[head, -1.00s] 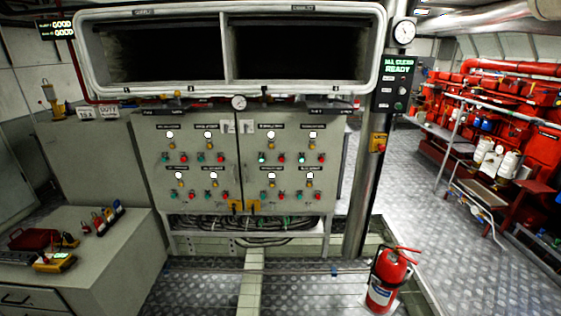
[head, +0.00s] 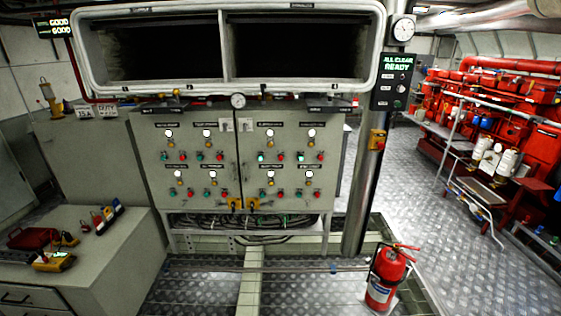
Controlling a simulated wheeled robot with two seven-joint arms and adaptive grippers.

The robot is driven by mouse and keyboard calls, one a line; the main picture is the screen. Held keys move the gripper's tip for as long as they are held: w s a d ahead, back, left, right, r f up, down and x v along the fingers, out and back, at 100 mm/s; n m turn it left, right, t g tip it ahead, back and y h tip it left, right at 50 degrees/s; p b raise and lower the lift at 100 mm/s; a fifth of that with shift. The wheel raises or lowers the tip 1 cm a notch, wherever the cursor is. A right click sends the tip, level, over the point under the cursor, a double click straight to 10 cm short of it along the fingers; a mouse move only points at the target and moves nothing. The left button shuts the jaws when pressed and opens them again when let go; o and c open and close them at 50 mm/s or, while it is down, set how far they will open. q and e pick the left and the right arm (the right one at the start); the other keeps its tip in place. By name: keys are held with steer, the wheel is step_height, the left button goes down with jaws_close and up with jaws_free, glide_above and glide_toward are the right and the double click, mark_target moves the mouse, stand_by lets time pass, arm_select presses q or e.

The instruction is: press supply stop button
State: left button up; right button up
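A grey control cabinet (head: 210,187) with two doors stands in the middle of the head view. Its doors carry several groups of small red and green buttons, yellow knobs and white lamps, with black label strips above each group. The label text is too small to read, so I cannot tell which button is the supply stop. Another red button (head: 183,157) shows on the upper left door. Neither of my grippers is in view.
A grey bench (head: 105,254) with tools stands at the left. A red fire extinguisher (head: 382,279) stands on the floor at the front right. A steel post (head: 362,200) rises right of the cabinet, with a black panel (head: 395,82) reading "ALL CLEAR READY". The metal floor before the cabinet is clear.

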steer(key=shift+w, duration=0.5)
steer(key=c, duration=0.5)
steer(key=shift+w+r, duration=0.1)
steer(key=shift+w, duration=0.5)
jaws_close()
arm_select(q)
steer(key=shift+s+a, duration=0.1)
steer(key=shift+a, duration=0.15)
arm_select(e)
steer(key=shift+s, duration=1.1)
